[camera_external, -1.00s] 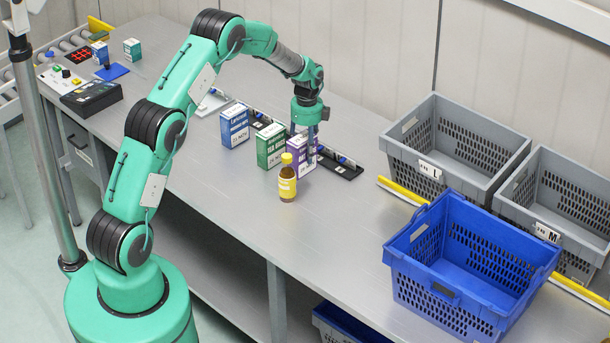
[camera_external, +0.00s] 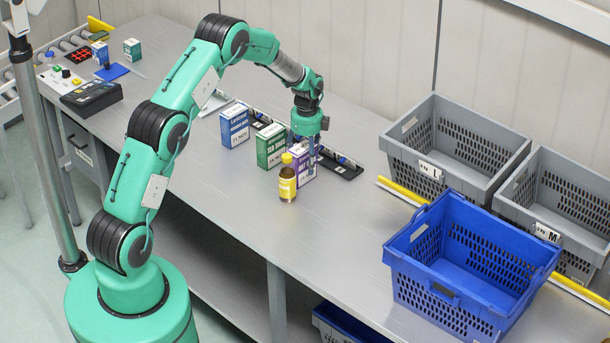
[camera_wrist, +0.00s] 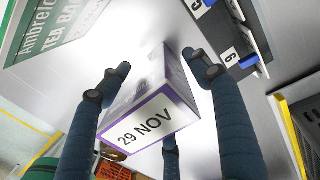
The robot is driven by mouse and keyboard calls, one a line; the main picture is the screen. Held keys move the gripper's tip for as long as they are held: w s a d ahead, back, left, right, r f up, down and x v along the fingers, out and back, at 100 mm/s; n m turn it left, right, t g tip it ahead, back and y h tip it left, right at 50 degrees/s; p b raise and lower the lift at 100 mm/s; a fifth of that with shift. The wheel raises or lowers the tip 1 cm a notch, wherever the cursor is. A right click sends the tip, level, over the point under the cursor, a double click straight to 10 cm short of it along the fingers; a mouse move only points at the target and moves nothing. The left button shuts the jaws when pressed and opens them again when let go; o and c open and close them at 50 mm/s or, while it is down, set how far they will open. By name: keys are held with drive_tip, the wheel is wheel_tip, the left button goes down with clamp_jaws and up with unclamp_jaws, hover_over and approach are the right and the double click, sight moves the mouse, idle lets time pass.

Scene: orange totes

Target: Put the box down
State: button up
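The purple-and-white box (camera_external: 304,168) stands upright on the table, at the right end of a row of similar boxes. In the wrist view its white end (camera_wrist: 148,125) reads "29 NOV". My gripper (camera_external: 306,150) is right above the box and its dark fingers (camera_wrist: 157,62) reach down around it. The wrist view shows gaps between the box and the left and right fingers, so the gripper looks open. The third finger is partly hidden behind the box. A yellow-capped brown bottle (camera_external: 288,184) stands close in front of the box and hides part of it in the external view.
A green box (camera_external: 270,146) and a blue box (camera_external: 235,126) stand to the left. A black rail (camera_external: 347,171) runs behind. A blue tote (camera_external: 440,297) and grey totes (camera_external: 408,153) stand at the right.

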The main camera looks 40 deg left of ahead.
wheel_tip(320, 180, up, 12)
drive_tip(key=shift+r+p, duration=0.15)
drive_tip(key=shift+p, duration=0.2)
idle(0.6)
idle(0.7)
